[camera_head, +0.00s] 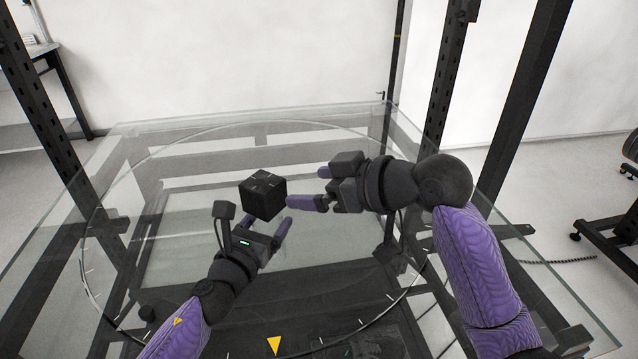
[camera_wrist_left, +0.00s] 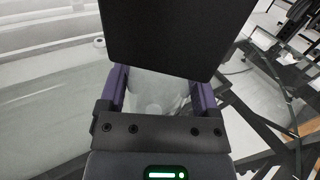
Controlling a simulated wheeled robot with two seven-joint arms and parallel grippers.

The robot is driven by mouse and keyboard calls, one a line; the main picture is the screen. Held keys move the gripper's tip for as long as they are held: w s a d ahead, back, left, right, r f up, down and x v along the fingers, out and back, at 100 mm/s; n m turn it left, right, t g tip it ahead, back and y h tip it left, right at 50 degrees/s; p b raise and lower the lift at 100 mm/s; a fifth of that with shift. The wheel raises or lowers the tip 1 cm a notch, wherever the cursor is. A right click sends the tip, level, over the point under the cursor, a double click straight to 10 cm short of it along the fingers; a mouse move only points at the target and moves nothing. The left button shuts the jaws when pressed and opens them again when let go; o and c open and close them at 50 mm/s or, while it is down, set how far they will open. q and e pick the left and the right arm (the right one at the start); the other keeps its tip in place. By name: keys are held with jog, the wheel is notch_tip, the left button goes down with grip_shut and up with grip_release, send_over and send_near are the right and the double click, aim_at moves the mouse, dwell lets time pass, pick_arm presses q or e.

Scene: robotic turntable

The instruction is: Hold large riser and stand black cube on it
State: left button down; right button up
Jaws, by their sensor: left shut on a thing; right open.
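The black cube (camera_head: 263,196) is just beyond and above my left gripper (camera_head: 264,224) in the head view. It also fills the top middle of the left wrist view (camera_wrist_left: 178,35). My left gripper is shut on a clear, pale thing, seemingly the large riser (camera_wrist_left: 155,92), between its purple fingers in the left wrist view. The riser is hard to make out in the head view. The cube appears upright over the riser; whether they touch I cannot tell. My right gripper (camera_head: 307,187) is open and empty, just right of the cube, its fingers pointing at it.
The glass table (camera_head: 350,125) carries a large round turntable outline, with clear room around both grippers. Dark upright posts (camera_head: 445,75) stand at the back right and left. A yellow triangle mark (camera_head: 274,345) is at the near edge.

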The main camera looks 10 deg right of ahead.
pick_arm(q)
grip_release()
pick_arm(e)
jog(key=shift+s+d+r, duration=0.15)
jog(key=shift+s+d, duration=0.15)
